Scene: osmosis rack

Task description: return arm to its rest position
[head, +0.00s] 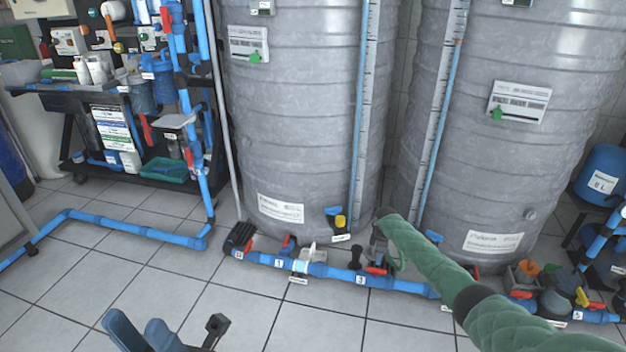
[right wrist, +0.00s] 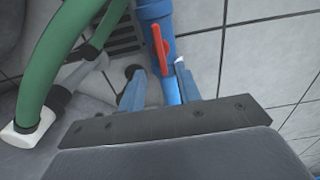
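My right arm (head: 447,270), in a green quilted sleeve, reaches in from the lower right over the floor pipework. Its right gripper shows only partly in the head view, near a red valve handle (head: 376,270). In the right wrist view the right gripper (right wrist: 158,82) has two blue fingers apart. A blue pipe (right wrist: 154,10) with a red handle (right wrist: 160,47) lies in line with the gap between them; I cannot tell whether they touch it. My left gripper (head: 141,332) is at the bottom edge of the head view, low at left, fingers apart and empty.
Two large grey tanks (head: 295,130) (head: 512,130) stand behind the blue floor pipe (head: 330,271) with its valves. A black rack (head: 70,130) with bottles stands at left. Pumps and valves (head: 545,285) crowd the lower right. Tiled floor (head: 75,290) is clear at front left.

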